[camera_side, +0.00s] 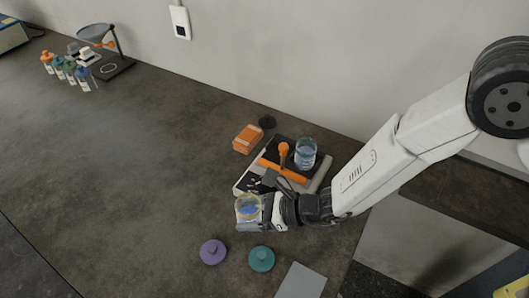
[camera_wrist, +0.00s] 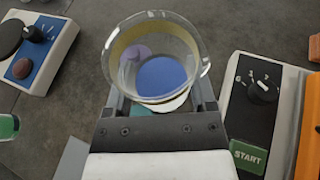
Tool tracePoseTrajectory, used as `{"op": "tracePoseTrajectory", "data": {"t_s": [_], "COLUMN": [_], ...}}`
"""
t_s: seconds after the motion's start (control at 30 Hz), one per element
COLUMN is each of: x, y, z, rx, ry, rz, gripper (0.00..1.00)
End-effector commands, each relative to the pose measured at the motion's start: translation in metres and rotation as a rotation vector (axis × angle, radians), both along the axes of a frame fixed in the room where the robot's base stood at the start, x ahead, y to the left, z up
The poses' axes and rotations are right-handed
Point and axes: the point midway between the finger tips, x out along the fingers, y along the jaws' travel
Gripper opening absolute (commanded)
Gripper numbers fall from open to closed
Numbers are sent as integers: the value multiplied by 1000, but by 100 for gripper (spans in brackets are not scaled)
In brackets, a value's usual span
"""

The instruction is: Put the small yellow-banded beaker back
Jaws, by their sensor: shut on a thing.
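The small yellow-banded beaker (camera_side: 248,208) is clear glass with a yellow band near its rim, and blue shows inside or through its bottom. It fills the top middle of the wrist view (camera_wrist: 155,60), where its rim looks up at the camera. My gripper (camera_side: 256,222) is shut on this beaker, with a finger on each side, left of the shaker's front in the side view. Whether the held beaker touches the bench is unclear.
A purple knobbed disc (camera_side: 212,252) and a teal one (camera_side: 261,259) lie in front. A grey plate (camera_side: 301,281) is beside them. An orange box (camera_side: 247,139) stands behind. The wrist view shows a blue knob panel (camera_wrist: 40,50) and a START panel (camera_wrist: 250,155).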

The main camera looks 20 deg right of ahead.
Motion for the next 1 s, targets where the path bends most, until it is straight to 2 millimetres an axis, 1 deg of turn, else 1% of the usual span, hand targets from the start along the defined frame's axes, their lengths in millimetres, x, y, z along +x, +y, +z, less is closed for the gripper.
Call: {"op": "tracePoseTrajectory", "data": {"t_s": [0.03, 0.3, 0.5, 0.63, 1.0], "x": [5, 21, 31, 35, 38], "y": [4, 18, 27, 31, 33], "z": [-3, -32, -48, -53, -57], "rx": [1, 0, 0, 0, 1], "ry": [0, 0, 0, 0, -1], "rz": [0, 0, 0, 0, 0], "gripper": [8, 8, 8, 8, 8]}}
